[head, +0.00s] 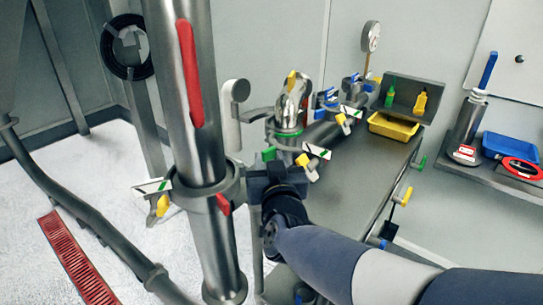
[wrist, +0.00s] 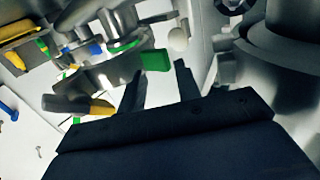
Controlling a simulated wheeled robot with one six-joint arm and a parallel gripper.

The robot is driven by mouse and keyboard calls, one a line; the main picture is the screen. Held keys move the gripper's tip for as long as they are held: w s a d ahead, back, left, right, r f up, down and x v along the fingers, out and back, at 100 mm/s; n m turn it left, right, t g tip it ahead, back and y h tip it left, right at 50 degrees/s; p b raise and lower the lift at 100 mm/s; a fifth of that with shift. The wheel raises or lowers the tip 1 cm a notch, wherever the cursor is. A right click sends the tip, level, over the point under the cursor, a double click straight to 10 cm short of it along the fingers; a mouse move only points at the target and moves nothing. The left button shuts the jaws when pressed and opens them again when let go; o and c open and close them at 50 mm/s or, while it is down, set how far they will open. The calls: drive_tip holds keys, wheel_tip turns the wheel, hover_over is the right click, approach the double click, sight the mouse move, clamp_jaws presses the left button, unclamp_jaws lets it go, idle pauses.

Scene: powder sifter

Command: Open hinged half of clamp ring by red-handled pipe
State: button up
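The red-handled pipe (head: 205,135) is a thick upright steel tube with a long red handle (head: 190,75) in the head view. A grey clamp ring (head: 195,200) goes around it at mid-height, with a red tab (head: 223,204) at its front and a yellow-handled latch with a white tag (head: 162,205) at its left. My gripper (head: 272,177) is just right of the ring; I cannot tell whether it touches. In the wrist view its two fingers (wrist: 162,76) are apart, with nothing clearly between them. A green block (wrist: 155,60) shows beyond the fingertips. A large grey round part (wrist: 285,45) fills the upper right.
Behind my gripper is a grey bench (head: 365,170) with valves, tagged yellow handles and a yellow tray (head: 393,126). A blue bin (head: 508,147) stands on the right shelf. A dark pipe (head: 75,212) runs along the left. Open floor shows at left.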

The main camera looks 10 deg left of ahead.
drive_tip(key=v, duration=0.9)
drive_tip(key=shift+d+p, duration=0.45)
drive_tip(key=shift+d, duration=0.05)
drive_tip(key=b+x, duration=0.1)
drive_tip(key=x, duration=0.8)
drive_tip(key=shift+s+a, duration=0.1)
drive_tip(key=shift+a, duration=0.1)
